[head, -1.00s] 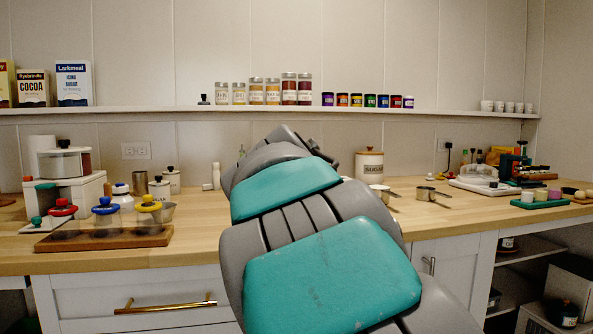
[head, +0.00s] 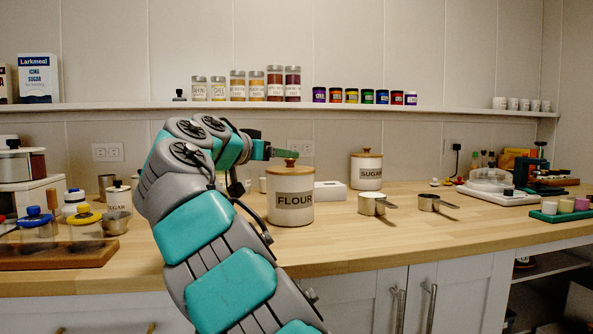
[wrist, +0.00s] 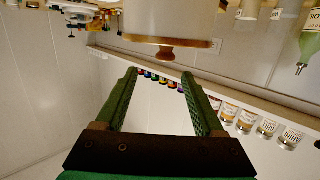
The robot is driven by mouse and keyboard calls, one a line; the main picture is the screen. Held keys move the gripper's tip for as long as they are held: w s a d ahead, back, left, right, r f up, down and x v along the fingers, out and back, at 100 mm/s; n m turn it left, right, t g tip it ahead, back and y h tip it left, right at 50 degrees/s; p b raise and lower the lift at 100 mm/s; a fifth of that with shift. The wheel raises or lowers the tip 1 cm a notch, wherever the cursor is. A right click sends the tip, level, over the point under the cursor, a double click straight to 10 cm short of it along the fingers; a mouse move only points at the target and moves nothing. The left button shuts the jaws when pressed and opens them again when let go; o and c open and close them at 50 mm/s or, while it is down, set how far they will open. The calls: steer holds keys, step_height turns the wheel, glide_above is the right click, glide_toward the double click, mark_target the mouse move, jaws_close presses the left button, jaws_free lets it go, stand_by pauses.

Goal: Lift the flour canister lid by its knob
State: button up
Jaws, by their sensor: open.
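The flour canister (head: 291,202) stands upright on the wooden counter in the head view. It is cream with a FLOUR label. Its wooden lid (head: 276,170) is seated on top, with a round brown knob (head: 291,163). My gripper (head: 270,152) is just left of the knob at about its height. In the wrist view the scene is upside down: my open gripper (wrist: 158,73) has both green fingers apart and nothing between them. The lid's knob (wrist: 165,54) shows just beyond the fingertips, in line with the gap.
The sugar canister (head: 366,172) stands behind to the right. A white box (head: 330,191) is beside the flour canister. Two metal measuring cups (head: 372,204) are at right. A shelf (head: 350,106) with jars runs above.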

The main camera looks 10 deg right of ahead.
mark_target(290, 166)
steer(key=x, duration=0.2)
steer(key=p+x, duration=0.1)
steer(key=x, duration=0.1)
steer(key=f+x, duration=0.1)
steer(key=x, duration=0.1)
steer(key=shift+w+a, duration=0.15)
steer(key=shift+w, duration=0.2)
steer(key=shift+c, duration=0.3)
jaws_close()
